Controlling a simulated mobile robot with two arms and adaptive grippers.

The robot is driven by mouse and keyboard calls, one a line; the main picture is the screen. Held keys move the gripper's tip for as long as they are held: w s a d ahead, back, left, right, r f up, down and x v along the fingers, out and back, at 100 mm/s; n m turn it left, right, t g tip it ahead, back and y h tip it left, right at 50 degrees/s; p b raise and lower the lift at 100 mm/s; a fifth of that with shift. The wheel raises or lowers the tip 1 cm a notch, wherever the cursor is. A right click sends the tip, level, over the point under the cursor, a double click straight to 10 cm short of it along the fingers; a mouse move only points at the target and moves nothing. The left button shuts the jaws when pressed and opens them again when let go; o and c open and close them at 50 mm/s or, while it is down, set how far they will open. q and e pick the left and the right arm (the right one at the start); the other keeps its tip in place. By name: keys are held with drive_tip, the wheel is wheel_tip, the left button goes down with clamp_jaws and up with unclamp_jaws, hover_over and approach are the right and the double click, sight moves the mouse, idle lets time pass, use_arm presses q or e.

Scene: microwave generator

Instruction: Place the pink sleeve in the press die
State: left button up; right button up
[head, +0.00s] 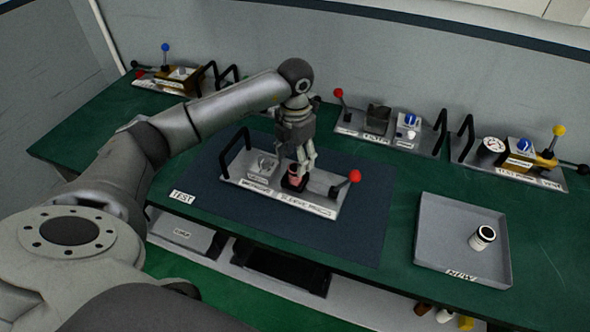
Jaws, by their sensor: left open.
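The pink sleeve (295,170) stands at the black press die (291,185) on the silver press plate (255,186) in the middle of the bench. My left gripper (303,163) comes down from above, with its open fingers at the sleeve. The fingers partly cover the sleeve, and I cannot tell whether they touch it or how deep it sits in the die. A red-knobbed lever (354,176) rises at the right end of the plate. My right gripper is not in view.
The plate lies on a dark blue mat (358,226). Other fixtures with levers and black handles line the back of the green bench (391,190).

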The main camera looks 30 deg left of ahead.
sight(294, 168)
use_arm(q)
wheel_tip(294, 168, up, 8)
drive_tip(key=b, duration=0.1)
drive_tip(key=shift+f+b, duration=0.15)
drive_tip(key=shift+b, duration=0.2)
drive_tip(key=shift+a, duration=0.1)
idle(1.0)
